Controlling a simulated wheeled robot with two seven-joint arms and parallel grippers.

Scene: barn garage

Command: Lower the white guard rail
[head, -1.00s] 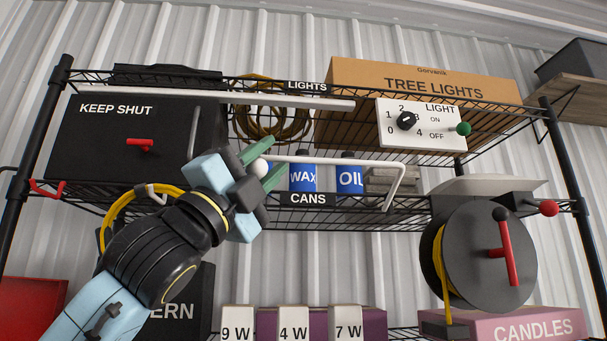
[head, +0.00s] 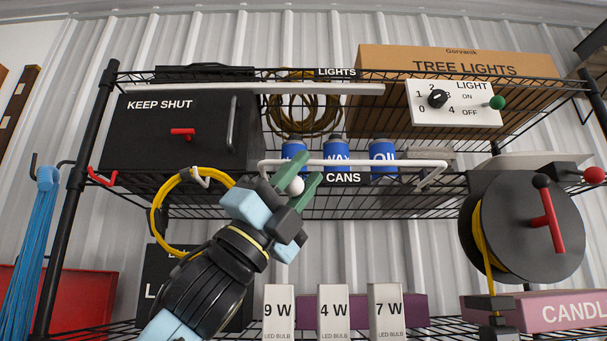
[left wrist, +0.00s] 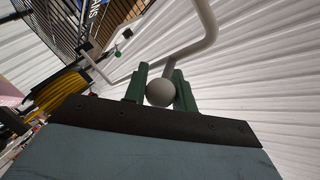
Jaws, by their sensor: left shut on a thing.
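The white guard rail (head: 350,163) runs across the front of the middle shelf, before the blue cans (head: 383,155). Its right end bends down toward the shelf edge. A white ball knob (head: 295,187) sits at its left end. My left gripper (head: 301,177) has its green fingers shut around this knob, just left of the "CANS" label. In the left wrist view the knob (left wrist: 160,93) sits between the green fingers, with the bent rail (left wrist: 207,25) rising behind it. My right gripper is not in view.
A black "KEEP SHUT" box (head: 150,145) and a hanging yellow cable loop (head: 160,215) are to the left. A cable reel (head: 525,230) with a red crank is at right. Bulb boxes (head: 333,315) stand below. The light switch panel (head: 470,105) is above.

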